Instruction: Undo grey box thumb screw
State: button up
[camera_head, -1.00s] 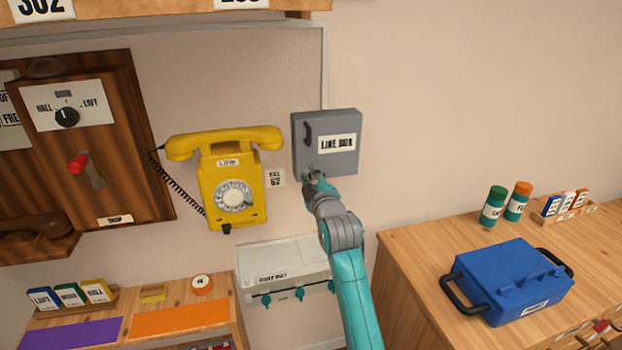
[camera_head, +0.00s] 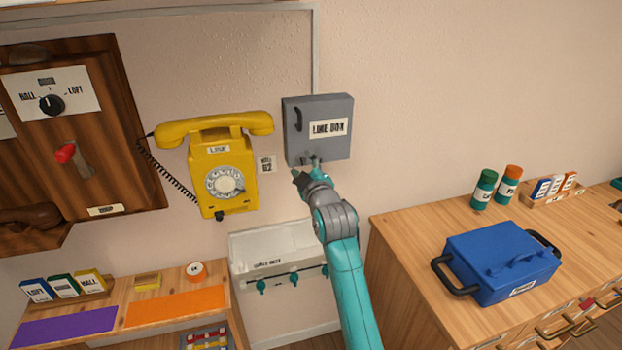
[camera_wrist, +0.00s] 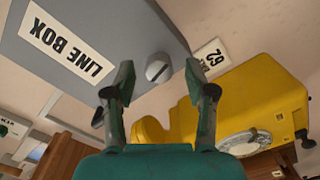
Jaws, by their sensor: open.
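The grey line box (camera_head: 341,108) hangs on the wall right of the yellow phone, its door shut and labelled "LINE BOX". In the wrist view the grey box (camera_wrist: 120,40) fills the upper left, with the slotted grey thumb screw (camera_wrist: 158,68) near its edge. In the wrist view my gripper (camera_wrist: 157,82) is open, with one finger on each side of the screw. I cannot tell whether the fingers touch it. In the head view the screw is too small to make out clearly.
The yellow phone (camera_head: 222,165) hangs close on the left, and it also shows near the right finger in the wrist view (camera_wrist: 260,95). A white wall unit with teal knobs (camera_head: 280,245) is below. A blue case (camera_head: 500,262) stands on the right cabinet.

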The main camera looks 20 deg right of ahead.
jog(key=s, duration=1)
jog(key=shift+s, duration=0.35)
jog(key=s+f+m+g, duration=0.2)
jog(key=s+f+m, duration=0.3)
jog(key=s+f, duration=1.9)
jog(key=s+r+m, duration=0.1)
jog(key=s+m, duration=0.1)
jog(key=s, duration=1.3)
jog(key=s+r+m+g, duration=0.1)
jog(key=s+m, duration=0.2)
jog(key=s, duration=1.3)
jog(key=shift+r, duration=0.3)
jog(key=shift+a, duration=0.1)
